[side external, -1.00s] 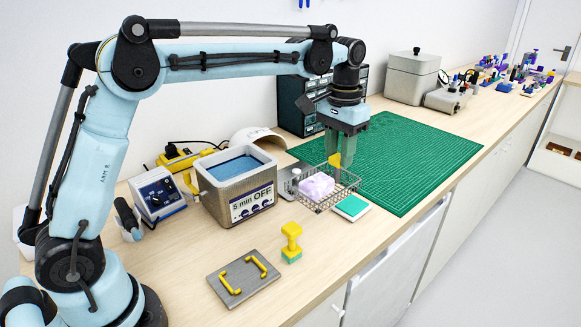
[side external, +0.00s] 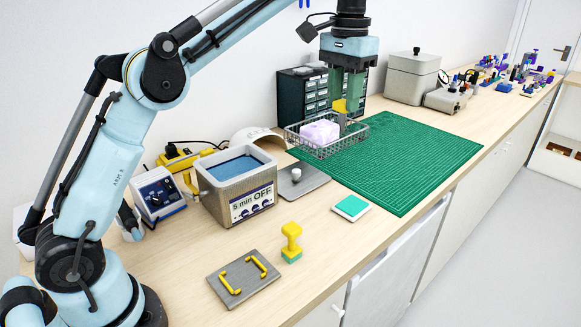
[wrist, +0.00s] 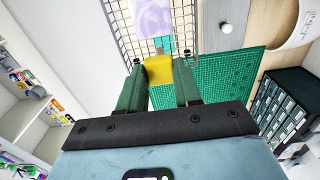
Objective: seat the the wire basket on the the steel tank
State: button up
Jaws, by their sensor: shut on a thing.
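The wire basket (side external: 345,146) hangs in the air above the green mat's near left part, roughly level, with a pale lilac lump (side external: 319,132) inside. My gripper (side external: 346,104) is shut on the basket's yellow handle; the handle shows between the green fingers in the wrist view (wrist: 159,70). The steel tank (side external: 208,195) stands on the bench to the left of the basket and nearer the arm's base. It is open at the top, with blue liquid inside and a label reading "5 min OFF". The basket is apart from the tank.
A grey plate with a knob (side external: 312,181) lies on the bench right of the tank. A yellow-handled stamp (side external: 291,243), a plate with two yellow handles (side external: 243,277) and a teal pad (side external: 351,207) lie in front. A dark drawer cabinet (side external: 303,98) stands behind the basket.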

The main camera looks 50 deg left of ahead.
jog(key=s+a, duration=0.3)
jog(key=a, duration=0.7)
send_over(250, 151)
jog(key=s+d, duration=0.3)
jog(key=d, duration=0.2)
jog(key=f, duration=0.1)
jog(key=shift+a+f, duration=0.15)
jog(key=shift+f, duration=0.85)
jog(key=shift+a+f, duration=0.1)
jog(key=shift+f, duration=0.9)
jog(key=shift+f, duration=0.15)
jog(key=shift+f, duration=6.05)
jog(key=o, duration=1.1)
